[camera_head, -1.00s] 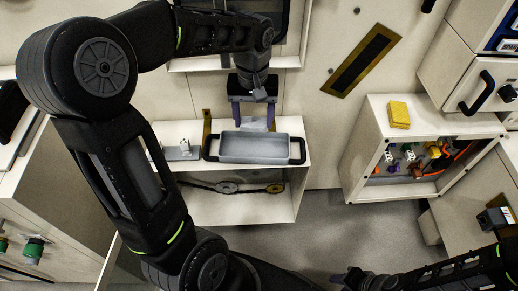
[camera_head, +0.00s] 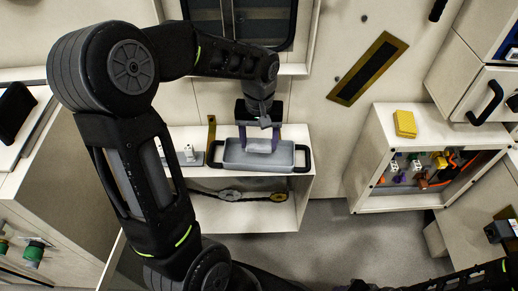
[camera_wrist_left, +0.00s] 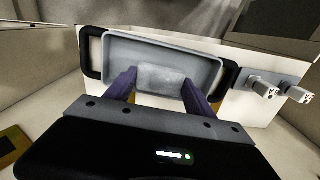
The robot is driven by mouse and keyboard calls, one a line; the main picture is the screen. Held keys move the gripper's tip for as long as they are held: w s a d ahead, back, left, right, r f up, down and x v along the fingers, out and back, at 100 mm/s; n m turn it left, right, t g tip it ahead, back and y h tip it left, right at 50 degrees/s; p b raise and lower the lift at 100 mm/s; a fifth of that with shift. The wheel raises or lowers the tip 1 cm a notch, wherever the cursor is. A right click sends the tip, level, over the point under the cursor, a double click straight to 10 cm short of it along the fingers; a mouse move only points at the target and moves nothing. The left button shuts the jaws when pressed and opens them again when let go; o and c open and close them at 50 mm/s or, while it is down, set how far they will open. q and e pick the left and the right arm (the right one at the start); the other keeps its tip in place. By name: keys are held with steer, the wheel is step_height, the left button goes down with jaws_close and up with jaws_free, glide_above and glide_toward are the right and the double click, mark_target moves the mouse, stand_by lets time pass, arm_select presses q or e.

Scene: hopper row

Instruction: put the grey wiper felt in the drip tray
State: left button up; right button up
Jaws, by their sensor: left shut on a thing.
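The grey drip tray (camera_head: 258,168) has two black handles and stands on the top of a pale shelf unit. It also shows in the left wrist view (camera_wrist_left: 125,48). My left gripper (camera_head: 259,142) is over the tray, its purple fingers pointing down. It is shut on the grey wiper felt (camera_head: 258,147), a pale flat piece that lies across between the fingers in the left wrist view (camera_wrist_left: 160,80). The felt is above or inside the tray; I cannot tell whether it touches the bottom. My right arm shows only at the bottom right edge, its gripper mostly cut off.
Pale fittings (camera_head: 189,153) stand left of the tray. At the right, a yellow block (camera_head: 405,123) sits on a cabinet (camera_head: 370,150) with coloured connectors. The floor (camera_head: 335,230) between is clear.

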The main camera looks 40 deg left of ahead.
mark_target(259, 143)
arm_select(q)
step_height(259, 143, down, 4)
steer(key=shift+f+b, duration=0.1)
steer(key=shift+b, duration=0.2)
steer(key=shift+f, duration=0.2)
steer(key=o, duration=1.3)
steer(key=shift+r, duration=0.1)
steer(key=shift+r, duration=0.35)
step_height(259, 143, up, 12)
steer(key=shift+f+p, duration=0.15)
steer(key=shift+p, duration=0.95)
steer(key=shift+f, duration=0.1)
